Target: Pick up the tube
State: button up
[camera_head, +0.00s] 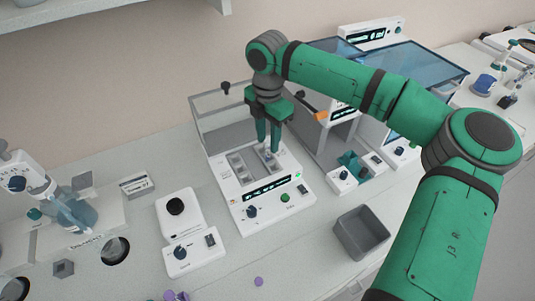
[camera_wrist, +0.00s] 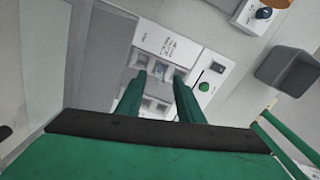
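My gripper (camera_head: 268,146) points down over the white device (camera_head: 262,192) with grey slotted blocks (camera_head: 240,163) on its top. Its green fingers also show in the wrist view (camera_wrist: 161,80), apart, with the slotted top of the device (camera_wrist: 165,45) below and between them. I see nothing clearly held between the fingers. I cannot make out a tube for certain; the slots near the fingertips are small and partly hidden by the fingers.
A clear raised cover (camera_head: 222,112) stands behind the device. A grey open bin (camera_head: 361,232) stands to the right, and a small white unit with a black disc (camera_head: 178,210) to the left. The front bench is mostly free.

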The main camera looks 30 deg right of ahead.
aim_at(268, 143)
jog(key=shift+f, duration=1.8)
grip_shut()
jog(key=shift+r, duration=0.1)
jog(key=shift+r, duration=0.55)
notch_tip(268, 143, up, 2)
jog(key=shift+s+r, duration=0.1)
jog(key=s+a+r, duration=0.3)
jog(key=s+r, duration=0.6)
jog(key=s, duration=0.4)
jog(key=shift+s+a+r, duration=0.25)
